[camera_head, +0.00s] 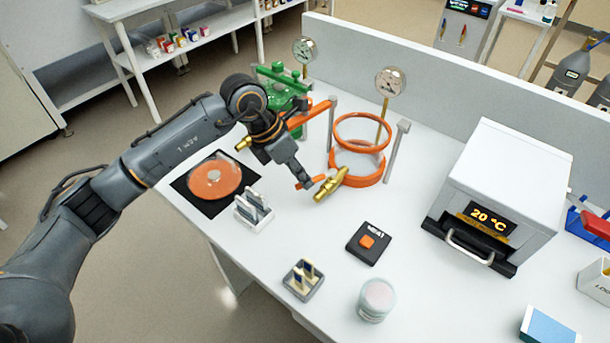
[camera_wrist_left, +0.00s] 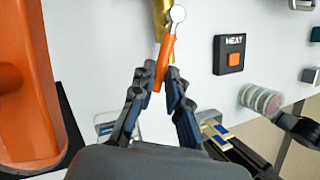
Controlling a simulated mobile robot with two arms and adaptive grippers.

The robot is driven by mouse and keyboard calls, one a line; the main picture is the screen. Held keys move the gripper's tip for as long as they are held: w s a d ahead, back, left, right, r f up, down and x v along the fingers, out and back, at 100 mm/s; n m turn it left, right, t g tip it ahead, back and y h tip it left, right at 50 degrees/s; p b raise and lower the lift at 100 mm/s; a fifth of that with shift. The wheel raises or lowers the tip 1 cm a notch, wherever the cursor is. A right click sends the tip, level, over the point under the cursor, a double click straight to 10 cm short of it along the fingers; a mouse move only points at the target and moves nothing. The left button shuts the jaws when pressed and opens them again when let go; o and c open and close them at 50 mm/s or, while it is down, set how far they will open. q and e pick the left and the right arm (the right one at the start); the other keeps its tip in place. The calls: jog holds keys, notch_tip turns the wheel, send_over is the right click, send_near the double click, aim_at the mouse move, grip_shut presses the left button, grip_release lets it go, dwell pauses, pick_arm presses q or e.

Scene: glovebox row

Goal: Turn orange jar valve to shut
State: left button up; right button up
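The orange jar (camera_head: 357,160), a clear vessel with orange rings, stands on the white bench. Its brass valve (camera_head: 331,185) sticks out at the front and carries an orange lever (camera_head: 310,182). In the left wrist view, the lever (camera_wrist_left: 167,50) runs down from a round silver pivot beside the brass body (camera_wrist_left: 160,14). My left gripper (camera_head: 298,178) is at the lever. In the left wrist view, its fingers (camera_wrist_left: 160,80) are apart, with the lever's free end between them; a gap shows on the left side. Contact on the right side is unclear.
A green jar (camera_head: 283,88) stands behind my arm. Gauges, grey posts, an orange disc (camera_head: 214,177) on a black mat and a grey rack (camera_head: 252,212) are close by. A HEAT button box (camera_head: 368,243), small rack (camera_head: 303,281) and dishes (camera_head: 376,300) stand in front.

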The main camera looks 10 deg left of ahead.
pick_arm(q)
jog(key=o, duration=0.3)
jog(key=shift+r, duration=0.1)
jog(key=v, duration=1.2)
